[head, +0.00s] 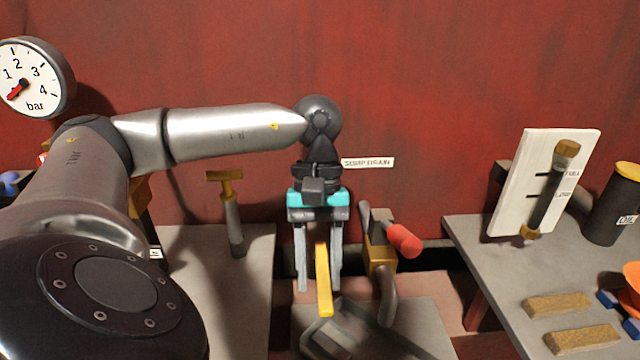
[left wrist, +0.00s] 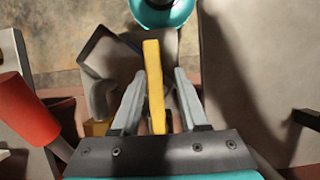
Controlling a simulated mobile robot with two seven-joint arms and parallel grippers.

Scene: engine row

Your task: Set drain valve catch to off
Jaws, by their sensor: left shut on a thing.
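The drain valve has a brass body (head: 380,252) with a red handle (head: 403,240) pointing right and a grey spout (head: 388,300) below, in the middle of the head view. A white "SUMP DRAIN" label (head: 368,163) is on the wall above it. My left gripper (head: 319,284) points down just left of the valve and is shut on a yellow bar (head: 323,285). The bar also shows between the fingers in the left wrist view (left wrist: 154,80). Whether the bar joins the valve is hidden. The red handle shows at the left of the wrist view (left wrist: 25,112). My right gripper is out of view.
A T-handled brass-topped rod (head: 232,212) stands left on a grey bench. A grey tray (head: 345,338) lies below the valve. On the right bench are a sight-glass panel (head: 515,185), a dark oil can (head: 608,210) and brown blocks (head: 558,304). A gauge (head: 35,78) hangs upper left.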

